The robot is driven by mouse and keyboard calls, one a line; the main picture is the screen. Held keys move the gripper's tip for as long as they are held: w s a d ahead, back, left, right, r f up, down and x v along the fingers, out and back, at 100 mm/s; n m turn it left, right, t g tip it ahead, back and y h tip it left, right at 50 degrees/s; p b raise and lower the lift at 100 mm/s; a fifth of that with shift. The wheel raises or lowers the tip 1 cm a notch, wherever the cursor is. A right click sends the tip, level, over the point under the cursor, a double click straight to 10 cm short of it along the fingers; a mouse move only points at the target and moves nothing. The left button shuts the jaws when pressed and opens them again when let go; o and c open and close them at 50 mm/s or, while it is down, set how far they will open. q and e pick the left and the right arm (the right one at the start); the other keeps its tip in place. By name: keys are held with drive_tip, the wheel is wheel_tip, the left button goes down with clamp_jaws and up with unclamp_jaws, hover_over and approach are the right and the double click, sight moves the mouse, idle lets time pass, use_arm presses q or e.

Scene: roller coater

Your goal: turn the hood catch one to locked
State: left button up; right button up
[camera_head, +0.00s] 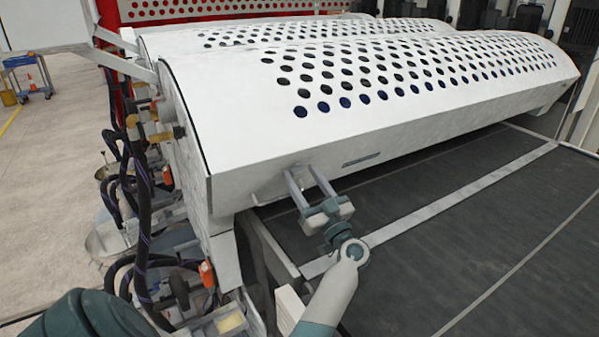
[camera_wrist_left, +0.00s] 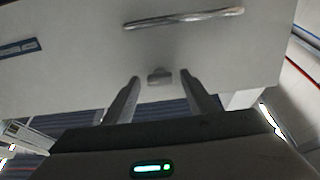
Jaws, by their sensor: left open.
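The white perforated hood (camera_head: 330,125) spans the machine, and its plain lower front face also fills the top of the left wrist view (camera_wrist_left: 90,65). My left gripper (camera_head: 301,172) is at this face near its left end, fingers apart and empty. In the left wrist view, a small grey catch (camera_wrist_left: 159,75) sits on the face between the open fingertips, with a gap to each finger. Whether the fingers reach around it in depth I cannot tell. In the head view the catch is too small to make out. My right gripper is not in view.
A long metal bar or handle (camera_wrist_left: 183,18) is on the face beyond the catch. A dark label (camera_head: 361,159) lies right of my gripper. The dark conveyor bed (camera_head: 450,230) runs below. Cables and hoses (camera_head: 140,190) crowd the machine's left end; open floor (camera_head: 50,150) lies further left.

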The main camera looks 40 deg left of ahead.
use_arm(q)
drive_tip(key=shift+a+r, duration=0.15)
drive_tip(key=shift+c, duration=0.4)
drive_tip(key=c, duration=1)
